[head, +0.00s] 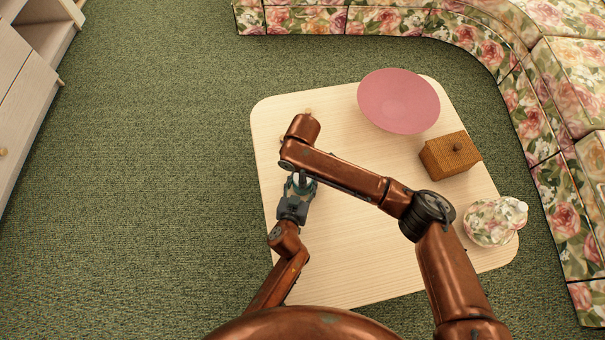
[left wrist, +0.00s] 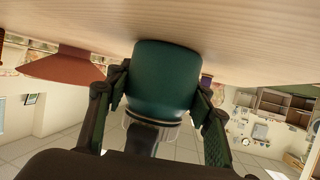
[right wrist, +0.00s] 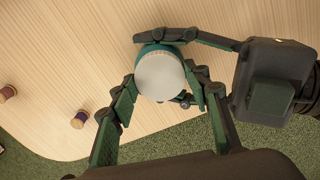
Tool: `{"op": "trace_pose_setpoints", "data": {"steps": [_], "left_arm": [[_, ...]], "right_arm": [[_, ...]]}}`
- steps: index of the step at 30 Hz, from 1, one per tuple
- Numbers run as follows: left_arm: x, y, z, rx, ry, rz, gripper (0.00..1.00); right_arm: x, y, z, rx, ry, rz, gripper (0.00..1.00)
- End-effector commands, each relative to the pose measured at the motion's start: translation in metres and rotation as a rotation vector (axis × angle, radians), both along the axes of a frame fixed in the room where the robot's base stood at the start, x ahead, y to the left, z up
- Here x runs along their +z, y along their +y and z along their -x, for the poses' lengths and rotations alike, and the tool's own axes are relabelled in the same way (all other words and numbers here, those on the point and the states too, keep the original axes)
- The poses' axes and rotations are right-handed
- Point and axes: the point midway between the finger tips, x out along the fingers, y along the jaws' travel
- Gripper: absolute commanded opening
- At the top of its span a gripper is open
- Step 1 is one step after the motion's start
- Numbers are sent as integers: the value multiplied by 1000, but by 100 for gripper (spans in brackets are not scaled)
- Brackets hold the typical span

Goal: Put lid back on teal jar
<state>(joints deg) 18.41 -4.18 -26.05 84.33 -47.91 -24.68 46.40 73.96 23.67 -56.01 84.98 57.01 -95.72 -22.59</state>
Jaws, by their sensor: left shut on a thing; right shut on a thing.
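The teal jar (head: 301,184) stands on the pale wooden table (head: 375,250), largely hidden under my right arm in the head view. My left gripper (head: 296,192) is shut around the jar's side; the left wrist view shows the teal body (left wrist: 165,75) between its fingers. A pale round lid (right wrist: 160,77) shows over the jar (right wrist: 146,50) in the right wrist view. My right gripper (right wrist: 168,92) is shut on this lid from above. A clear rim shows at the jar's mouth in the left wrist view. I cannot tell whether the lid is seated.
A pink bowl (head: 398,100), a brown wooden box (head: 450,156) and a floral pot (head: 492,222) stand on the right side of the table. Small wooden spools (right wrist: 79,120) lie near an edge. The table's front middle is clear. A floral sofa (head: 545,150) curves around the right.

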Motion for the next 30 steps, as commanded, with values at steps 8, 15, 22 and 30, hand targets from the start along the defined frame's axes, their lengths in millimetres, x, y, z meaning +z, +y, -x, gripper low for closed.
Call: {"op": "trace_pose_setpoints", "data": {"steps": [8,15,22,30], "left_arm": [[-1,0,0,0,1,0,0],[-1,0,0,0,1,0,0],[-1,0,0,0,1,0,0],[-1,0,0,0,1,0,0]], "right_arm": [[0,0,0,0,0,0,19],[-1,1,1,-101,1,-2,14],[0,1,0,-151,1,-2,45],[0,1,0,-150,1,-1,63]]}}
